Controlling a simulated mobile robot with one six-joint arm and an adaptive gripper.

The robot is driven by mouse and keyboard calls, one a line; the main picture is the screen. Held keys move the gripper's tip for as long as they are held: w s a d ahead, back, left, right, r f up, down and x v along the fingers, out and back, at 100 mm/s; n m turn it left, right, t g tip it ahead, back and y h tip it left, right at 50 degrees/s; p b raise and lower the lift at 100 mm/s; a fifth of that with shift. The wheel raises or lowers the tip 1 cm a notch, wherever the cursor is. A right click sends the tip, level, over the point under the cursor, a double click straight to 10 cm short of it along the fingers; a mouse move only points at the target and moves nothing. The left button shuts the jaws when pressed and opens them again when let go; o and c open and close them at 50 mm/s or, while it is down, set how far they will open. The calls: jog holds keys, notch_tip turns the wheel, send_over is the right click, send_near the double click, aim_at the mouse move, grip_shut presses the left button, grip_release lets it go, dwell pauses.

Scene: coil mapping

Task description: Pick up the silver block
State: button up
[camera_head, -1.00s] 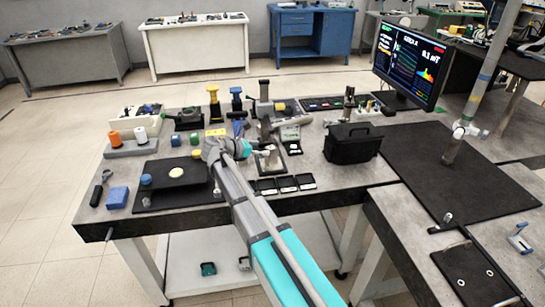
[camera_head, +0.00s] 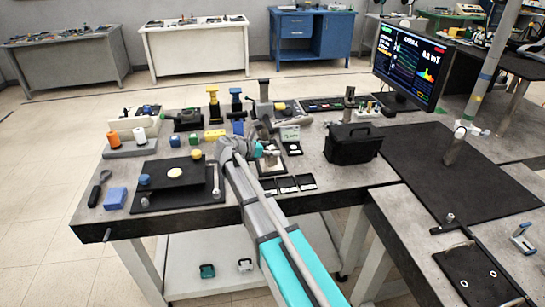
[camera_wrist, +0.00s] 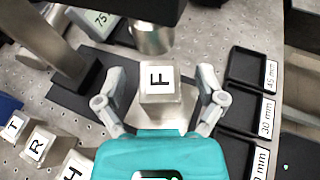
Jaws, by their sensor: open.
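The fingers are spread, one on each side of the block, with visible gaps. In the head view my gripper (camera_head: 256,150) is over the middle of the workbench, and my wrist largely hides the block's area.
More labelled metal blocks (camera_wrist: 38,145) stand at lower left in the wrist view. Black trays marked in mm (camera_wrist: 247,108) lie to the right. In the head view, a black bag (camera_head: 352,143) sits right of my gripper.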

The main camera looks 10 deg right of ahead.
aim_at(271, 147)
grip_shut()
jog(key=shift+r, duration=0.15)
dwell(0.4)
notch_tip(271, 147, up, 3)
jog(key=p, duration=0.3)
jog(key=shift+r+p, duration=0.15)
jog(key=shift+p, duration=0.15)
jog(key=s+a, duration=0.3)
jog(key=a, duration=0.5)
jog(key=s+a, duration=0.4)
jog(key=a, duration=0.4)
jog(key=shift+a, duration=0.35)
